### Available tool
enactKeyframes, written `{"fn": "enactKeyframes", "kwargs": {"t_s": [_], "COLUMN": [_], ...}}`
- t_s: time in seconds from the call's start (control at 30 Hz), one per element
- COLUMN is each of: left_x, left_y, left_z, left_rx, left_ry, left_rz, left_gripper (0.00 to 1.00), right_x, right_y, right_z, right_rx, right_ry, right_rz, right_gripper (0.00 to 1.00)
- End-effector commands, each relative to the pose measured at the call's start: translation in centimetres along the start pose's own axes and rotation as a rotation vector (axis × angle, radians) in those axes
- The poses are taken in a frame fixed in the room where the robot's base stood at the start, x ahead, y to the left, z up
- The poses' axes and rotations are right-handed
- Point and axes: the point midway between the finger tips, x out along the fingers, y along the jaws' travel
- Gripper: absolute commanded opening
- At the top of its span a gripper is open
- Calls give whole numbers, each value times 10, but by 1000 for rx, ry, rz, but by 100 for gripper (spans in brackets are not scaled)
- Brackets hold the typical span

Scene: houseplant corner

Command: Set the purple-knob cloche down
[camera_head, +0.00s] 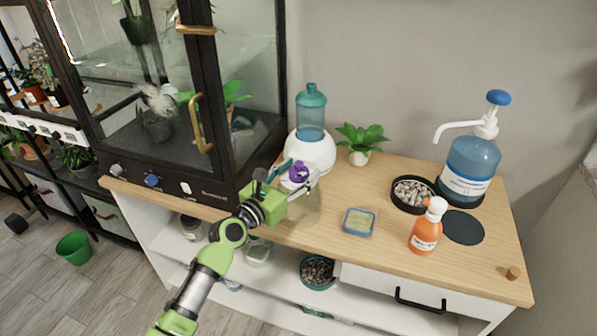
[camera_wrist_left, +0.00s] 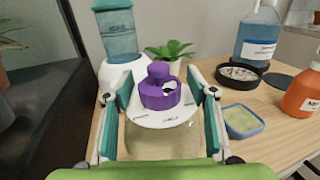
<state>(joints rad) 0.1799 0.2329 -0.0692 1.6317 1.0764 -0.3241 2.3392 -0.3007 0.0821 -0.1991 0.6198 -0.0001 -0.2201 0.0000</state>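The cloche is clear glass (camera_head: 304,207) with a white top disc (camera_wrist_left: 161,118) and a purple knob (camera_head: 298,172). The knob also shows large in the left wrist view (camera_wrist_left: 160,92). The cloche looks upright over the wooden top; its lower rim is hard to see, so I cannot tell firmly that it touches. My left gripper (camera_head: 294,175) is around the knob from above, one finger on each side. In the left wrist view the fingers (camera_wrist_left: 160,80) stand apart from the knob with gaps on both sides. My right gripper is not in view.
A white humidifier with a teal tank (camera_head: 311,112) stands behind the cloche. A small plant (camera_head: 361,143), a blue-rimmed dish (camera_head: 359,222), an orange bottle (camera_head: 425,228), a pebble bowl (camera_head: 413,193) and a pump bottle (camera_head: 470,165) stand to the right. The glass cabinet (camera_head: 245,165) is close at left.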

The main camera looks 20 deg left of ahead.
Motion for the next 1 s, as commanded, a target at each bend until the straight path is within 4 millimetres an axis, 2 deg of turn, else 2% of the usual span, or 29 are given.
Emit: {"fn": "enactKeyframes", "kwargs": {"t_s": [0.2, 0.27, 0.37, 0.7, 0.83, 1.0], "left_x": [0, -6, -22, -94, -111, -120], "left_y": [0, 0, 0, -1, 0, 0], "left_z": [5, 2, 2, 1, 1, 3], "left_rx": [1, 0, -1, 1, 0, 1], "left_ry": [0, 1, 1, 2, 1, 0], "left_rz": [0, 1, 0, -1, 0, 0], "left_gripper": [52, 52, 52, 52, 52, 52], "right_x": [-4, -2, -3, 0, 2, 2], "right_y": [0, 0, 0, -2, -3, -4], "right_z": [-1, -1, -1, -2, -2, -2], "right_rx": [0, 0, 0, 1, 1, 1], "right_ry": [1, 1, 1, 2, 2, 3], "right_rz": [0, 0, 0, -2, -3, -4], "right_gripper": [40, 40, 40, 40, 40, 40]}}
